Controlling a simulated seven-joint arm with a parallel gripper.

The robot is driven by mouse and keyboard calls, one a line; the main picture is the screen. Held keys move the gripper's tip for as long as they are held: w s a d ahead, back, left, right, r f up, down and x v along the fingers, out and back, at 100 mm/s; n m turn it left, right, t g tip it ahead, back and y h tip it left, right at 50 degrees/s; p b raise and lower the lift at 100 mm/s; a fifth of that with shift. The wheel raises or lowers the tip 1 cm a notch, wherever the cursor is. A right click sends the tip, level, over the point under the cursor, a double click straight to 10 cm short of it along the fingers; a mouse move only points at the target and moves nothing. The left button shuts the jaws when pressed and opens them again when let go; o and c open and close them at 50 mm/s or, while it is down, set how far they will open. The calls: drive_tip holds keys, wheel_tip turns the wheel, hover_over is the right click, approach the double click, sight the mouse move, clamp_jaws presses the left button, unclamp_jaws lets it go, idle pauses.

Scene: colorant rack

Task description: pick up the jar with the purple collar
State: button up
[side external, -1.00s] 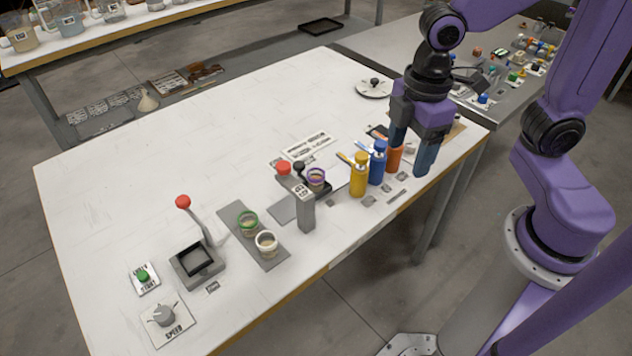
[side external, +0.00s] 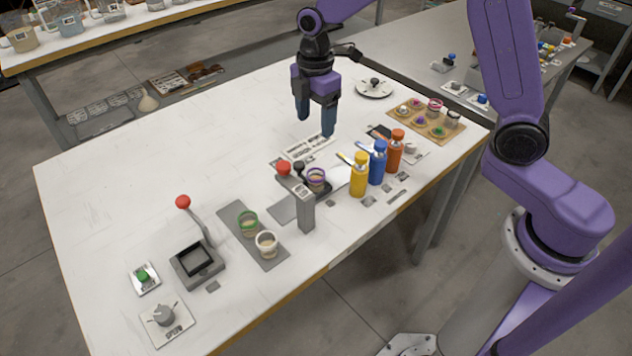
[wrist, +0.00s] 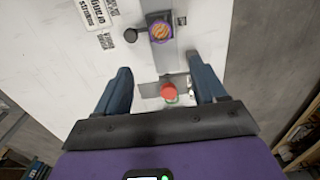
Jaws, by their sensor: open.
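The jar with the purple collar (side external: 317,177) stands on the dark base of a grey press-like device (side external: 302,205) with a red knob. In the wrist view the jar (wrist: 160,30) shows from above at the top centre, with orange-brown contents inside its purple ring. My gripper (side external: 315,127) is open and empty, pointing down above the table, behind the jar in the side view.
Yellow (side external: 359,176), blue (side external: 377,164) and orange (side external: 395,152) bottles stand right of the jar. Jars with green (side external: 248,222) and white (side external: 266,243) collars stand on a grey strip to the left. A lever device (side external: 197,262) is further left.

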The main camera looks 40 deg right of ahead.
sight(316, 174)
wheel_tip(316, 174, down, 17)
idle(0.8)
drive_tip(key=shift+c, duration=0.3)
drive_tip(key=c, duration=1.1)
drive_tip(key=shift+r, duration=0.2)
